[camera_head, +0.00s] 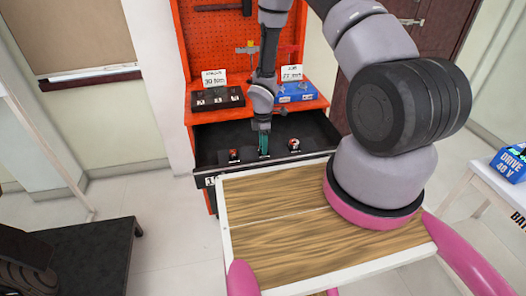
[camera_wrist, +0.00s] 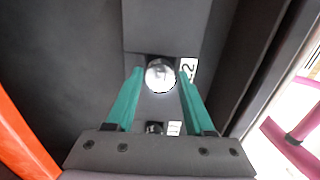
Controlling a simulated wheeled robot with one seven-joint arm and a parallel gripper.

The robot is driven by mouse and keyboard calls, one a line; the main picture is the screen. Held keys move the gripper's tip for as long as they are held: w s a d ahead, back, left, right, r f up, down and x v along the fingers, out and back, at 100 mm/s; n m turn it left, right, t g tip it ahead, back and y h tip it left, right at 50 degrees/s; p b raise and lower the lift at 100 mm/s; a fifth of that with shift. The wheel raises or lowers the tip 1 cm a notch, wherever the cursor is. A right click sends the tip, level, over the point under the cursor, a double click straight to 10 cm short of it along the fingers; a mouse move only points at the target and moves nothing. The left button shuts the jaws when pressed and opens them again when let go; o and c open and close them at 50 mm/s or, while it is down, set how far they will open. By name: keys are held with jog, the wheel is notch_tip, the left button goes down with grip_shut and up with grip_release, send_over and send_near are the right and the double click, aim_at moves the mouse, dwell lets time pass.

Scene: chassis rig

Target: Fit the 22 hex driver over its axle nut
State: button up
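My gripper (camera_head: 264,151) points down into the open dark drawer (camera_head: 213,140) of the orange cabinet. In the wrist view its two teal fingers (camera_wrist: 157,92) are apart. A round silver piece (camera_wrist: 160,75), perhaps the driver, shows between them near the tips, on a dark holder beside a white label that seems to read 22. I see no clear contact. A smaller dark piece (camera_wrist: 154,127) with a label sits nearer the palm. In the head view small red-and-dark pieces stand left (camera_head: 234,155) and right (camera_head: 293,145) of my gripper. I cannot identify an axle nut.
A black case (camera_head: 217,101) and a blue case (camera_head: 296,95) with cards stand on the shelf above the drawer. An orange pegboard (camera_head: 213,45) rises behind. A white table (camera_head: 483,180) with a blue box (camera_head: 510,163) is right. A dark platform (camera_head: 85,250) is lower left.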

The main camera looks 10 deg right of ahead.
grip_shut()
jog(key=shift+r, duration=0.15)
notch_tip(320, 180, up, 10)
dwell(0.7)
jog(key=shift+r, duration=1.15)
